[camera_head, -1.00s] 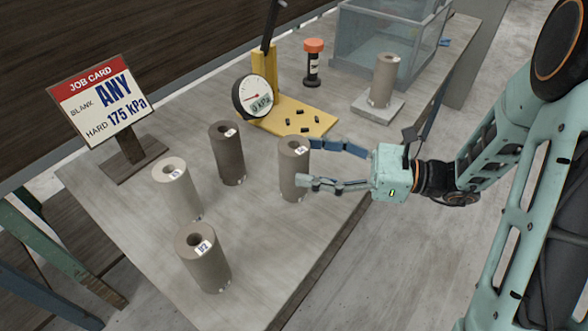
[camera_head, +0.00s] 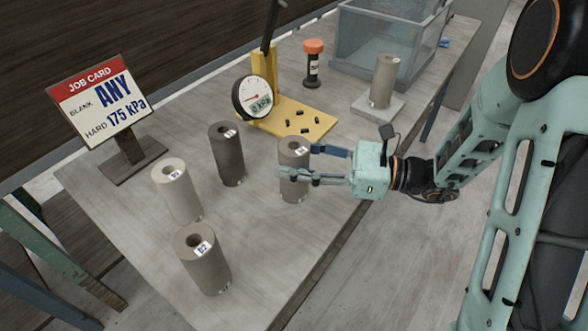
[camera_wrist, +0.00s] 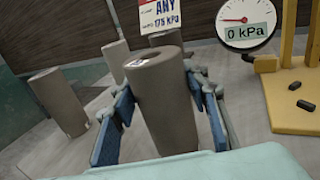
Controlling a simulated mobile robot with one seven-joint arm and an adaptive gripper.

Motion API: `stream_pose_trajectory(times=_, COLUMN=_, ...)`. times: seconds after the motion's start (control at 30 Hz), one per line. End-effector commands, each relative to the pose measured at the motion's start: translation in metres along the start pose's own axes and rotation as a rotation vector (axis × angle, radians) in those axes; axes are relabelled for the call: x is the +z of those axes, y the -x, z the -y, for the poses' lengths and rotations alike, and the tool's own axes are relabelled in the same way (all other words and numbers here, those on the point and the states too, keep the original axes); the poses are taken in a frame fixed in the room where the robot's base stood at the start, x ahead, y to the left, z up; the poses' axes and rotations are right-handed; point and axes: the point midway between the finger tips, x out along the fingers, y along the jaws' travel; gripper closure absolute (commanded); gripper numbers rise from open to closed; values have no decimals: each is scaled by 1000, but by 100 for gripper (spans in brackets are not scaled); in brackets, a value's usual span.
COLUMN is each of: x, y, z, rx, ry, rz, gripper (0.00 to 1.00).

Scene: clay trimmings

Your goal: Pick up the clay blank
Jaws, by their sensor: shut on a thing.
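Several clay blanks stand upright on the table, each a cylinder with a hole in its top and a small label. The grey-brown clay blank (camera_head: 293,160) at the right of the group is between the fingers of my gripper (camera_head: 299,166). In the wrist view this blank (camera_wrist: 160,105) stands upright, with blue finger pads against both its sides. My gripper is shut on it, and its base appears to be at table height. A darker blank (camera_head: 228,158), a paler blank (camera_head: 178,192) and another grey-brown blank (camera_head: 203,262) stand to the left, apart from my gripper.
A job card sign (camera_head: 100,102) stands at the back left. A yellow press with a gauge (camera_head: 252,98) and dark pellets stands behind the held blank. A glass tank (camera_head: 385,45), an orange-capped bottle (camera_head: 312,65) and another cylinder (camera_head: 384,80) on a pale slab are further right.

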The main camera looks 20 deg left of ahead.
Motion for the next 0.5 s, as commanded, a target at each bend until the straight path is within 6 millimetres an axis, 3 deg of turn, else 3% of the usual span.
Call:
stream_pose_trajectory(times=0.13, x=0, y=0, z=0, rx=0, ry=0, rz=0, gripper=100)
stream_pose_trajectory(times=0.5, x=6, y=0, z=0, rx=0, ry=2, rz=3, gripper=100)
